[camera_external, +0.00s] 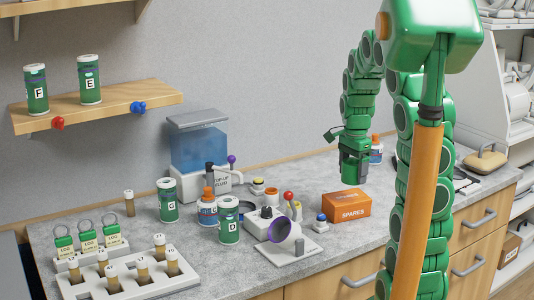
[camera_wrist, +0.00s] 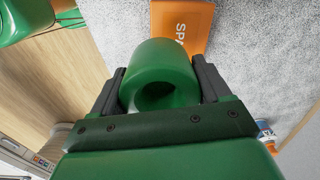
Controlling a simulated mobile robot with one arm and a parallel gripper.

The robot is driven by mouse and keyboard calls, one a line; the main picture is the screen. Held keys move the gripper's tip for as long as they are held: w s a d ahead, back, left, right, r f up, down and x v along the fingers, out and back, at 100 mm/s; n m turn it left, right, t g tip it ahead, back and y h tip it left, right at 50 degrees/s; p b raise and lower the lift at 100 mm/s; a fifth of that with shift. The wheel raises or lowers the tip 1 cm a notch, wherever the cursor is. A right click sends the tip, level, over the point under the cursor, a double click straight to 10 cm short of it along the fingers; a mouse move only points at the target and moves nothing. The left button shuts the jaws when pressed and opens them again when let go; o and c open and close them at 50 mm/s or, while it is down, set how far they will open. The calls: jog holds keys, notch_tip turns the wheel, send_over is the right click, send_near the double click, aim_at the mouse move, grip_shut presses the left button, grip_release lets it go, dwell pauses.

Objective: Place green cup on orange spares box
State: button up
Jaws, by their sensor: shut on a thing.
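The green cup (camera_wrist: 158,62) is held between the two dark fingers of my gripper (camera_wrist: 160,85); its round opening shows in the wrist view. In the external view my gripper (camera_external: 354,158) points down with the green cup (camera_external: 353,174) at its lower end, above the counter. The orange spares box (camera_external: 350,205), labelled SPARES, sits on the counter just below the cup, with a gap between them. In the wrist view the orange spares box (camera_wrist: 194,18) lies beyond the cup, which covers part of its near edge.
Green canisters, a blue-tank dispenser (camera_external: 198,148) and a vial rack (camera_external: 130,278) are farther left. A small bottle (camera_external: 376,150) stands behind my gripper.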

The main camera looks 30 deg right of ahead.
aim_at(350, 158)
jog(key=shift+w+d+f, duration=0.25)
jog(key=shift+w+f, duration=0.45)
jog(key=shift+f, duration=0.2)
jog(key=shift+w+d+f, duration=0.25)
jog(key=shift+w+f, duration=0.45)
jog(key=shift+f, duration=1.65)
jog(key=shift+f, duration=0.2)
jog(key=o, duration=1.1)
jog(key=shift+o, duration=0.2)
jog(key=shift+r, duration=0.1)
notch_tip(350, 158, up, 12)
jog(key=shift+r, duration=0.1)
